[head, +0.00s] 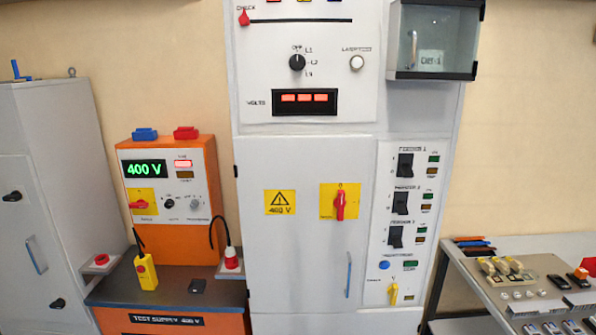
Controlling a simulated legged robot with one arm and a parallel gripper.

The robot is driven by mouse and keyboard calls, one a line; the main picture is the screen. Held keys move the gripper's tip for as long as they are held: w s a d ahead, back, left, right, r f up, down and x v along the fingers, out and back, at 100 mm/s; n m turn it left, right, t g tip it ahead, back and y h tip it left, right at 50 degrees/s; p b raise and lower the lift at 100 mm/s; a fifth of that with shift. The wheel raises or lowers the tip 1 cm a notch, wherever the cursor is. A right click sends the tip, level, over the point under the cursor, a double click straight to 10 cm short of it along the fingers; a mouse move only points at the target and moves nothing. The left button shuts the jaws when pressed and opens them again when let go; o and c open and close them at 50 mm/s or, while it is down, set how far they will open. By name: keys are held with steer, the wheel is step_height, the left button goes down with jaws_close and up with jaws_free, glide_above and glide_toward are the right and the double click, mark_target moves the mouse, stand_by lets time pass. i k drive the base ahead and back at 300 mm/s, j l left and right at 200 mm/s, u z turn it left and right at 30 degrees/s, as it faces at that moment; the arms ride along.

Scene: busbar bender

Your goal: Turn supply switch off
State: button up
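The orange test supply unit (210,147) stands at the left with a lit green display (146,169) reading 400 V. Low on its front is a red rotary switch (139,204) on a yellow plate; its handle looks roughly horizontal. A red lamp (183,163) on the unit is lit, and the lamp below it looks dark. On the tall grey cabinet (300,230) in the middle, another red rotary handle (340,205) sits upright on a yellow plate. The small labels at both switches are too blurred to read. My gripper is not in view.
A grey cabinet (40,200) stands left. A cart (490,300) with small parts stands right. The cabinet has a blue door handle (348,275).

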mark_target(140, 204)
steer(key=i+j, duration=0.2)
steer(key=j, duration=0.25)
steer(key=i+j, duration=0.25)
steer(key=j, duration=0.15)
steer(key=i+j, duration=0.2)
steer(key=j, duration=0.25)
steer(key=i+j, duration=0.2)
steer(key=j, duration=0.25)
steer(key=i+j, duration=0.25)
steer(key=j, duration=0.15)
steer(key=i+j, duration=0.2)
steer(key=j, duration=0.25)
steer(key=i+j, duration=0.25)
steer(key=j, duration=0.2)
steer(key=k+u, duration=0.05)
